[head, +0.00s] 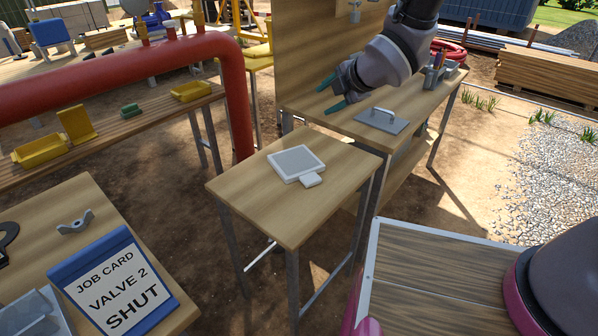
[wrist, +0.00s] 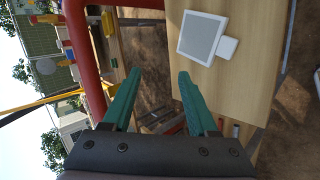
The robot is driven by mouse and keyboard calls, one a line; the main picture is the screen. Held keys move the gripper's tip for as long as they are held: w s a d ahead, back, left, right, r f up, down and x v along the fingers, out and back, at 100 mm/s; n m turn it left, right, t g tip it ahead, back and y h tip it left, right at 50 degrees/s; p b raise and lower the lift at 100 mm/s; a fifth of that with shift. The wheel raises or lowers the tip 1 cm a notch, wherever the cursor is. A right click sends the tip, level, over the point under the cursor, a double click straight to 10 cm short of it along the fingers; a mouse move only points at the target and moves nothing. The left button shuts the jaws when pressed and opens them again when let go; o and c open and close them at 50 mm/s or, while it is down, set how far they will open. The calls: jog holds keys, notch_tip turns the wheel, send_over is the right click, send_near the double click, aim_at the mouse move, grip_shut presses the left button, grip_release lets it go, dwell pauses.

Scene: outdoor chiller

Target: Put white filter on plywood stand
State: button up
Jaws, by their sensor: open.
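The white filter (head: 296,163) is a flat white frame with a grey face and a small white tab at its front right corner. It lies flat on the top of the plywood stand (head: 270,212), a small wooden table on metal legs. The wrist view also shows the filter (wrist: 203,37) on the stand (wrist: 246,72). My gripper (head: 328,96) has green fingers, is open and empty, and is apart from the filter, behind and up to the right in the head view. In the wrist view, the gap between its fingertips (wrist: 160,73) holds nothing.
A grey plate with a handle (head: 383,120) lies on the bench behind, before an upright wooden panel (head: 290,50). A red pipe (head: 130,62) bends down left of the stand. A job card (head: 112,283) reads "VALVE 2 SHUT". The stand's front is bare.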

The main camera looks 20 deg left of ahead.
jog(key=w+d+r+m+h, duration=0.1)
jog(key=w+d+r+m, duration=0.1)
jog(key=d+r+m, duration=0.45)
jog(key=w+d+r+m+t+h, duration=0.1)
jog(key=d+r+m, duration=0.25)
jog(key=d, duration=0.55)
jog(key=w+d+r+m+h, duration=0.1)
jog(key=w+d+r+m, duration=0.1)
jog(key=d+r+m, duration=0.4)
jog(key=s+d+r+m+h, duration=0.1)
jog(key=s+d+r+m, duration=0.2)
jog(key=s+d+m, duration=0.5)
jog(key=s+d+r+m+h, duration=0.1)
jog(key=s+d+r+m, duration=0.3)
jog(key=s+d+m, duration=0.4)
jog(key=shift+d+r+h, duration=0.25)
jog(key=shift+d+h, duration=0.05)
jog(key=shift+d, duration=0.6)
